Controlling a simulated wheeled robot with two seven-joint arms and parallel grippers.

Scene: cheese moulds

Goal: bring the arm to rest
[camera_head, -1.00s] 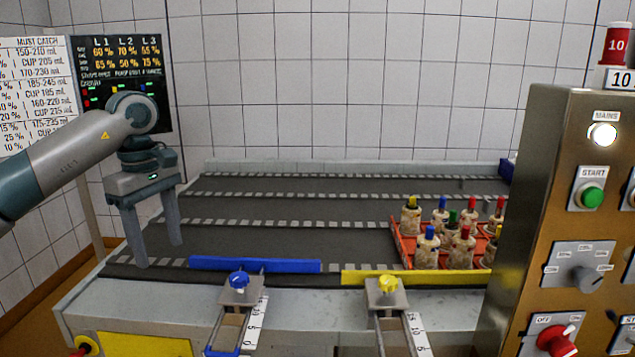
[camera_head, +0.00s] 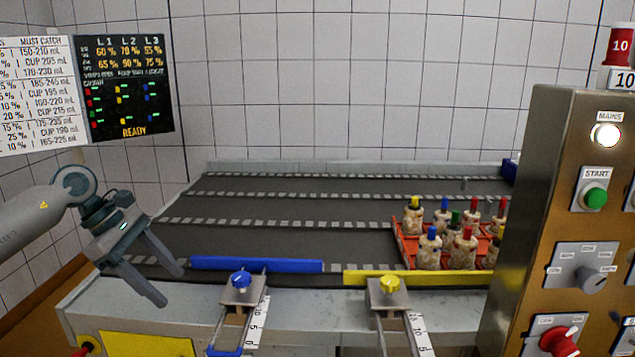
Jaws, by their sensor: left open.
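My left gripper (camera_head: 174,287) is in the head view at the left. Its two fingers are apart and nothing is between them. It is tilted, with the fingers pointing down and to the right, over the left front corner of the conveyor table (camera_head: 90,310). It is to the left of the blue guide bar (camera_head: 255,265) and apart from it. My right gripper is not in view.
A red tray (camera_head: 404,250) with several capped bottles stands at the right on the dark belts (camera_head: 300,240). A yellow bar (camera_head: 430,278) lies along the front edge. A control cabinet (camera_head: 530,230) blocks the right side. The left belts are clear. A wall display (camera_head: 128,90) reads READY.

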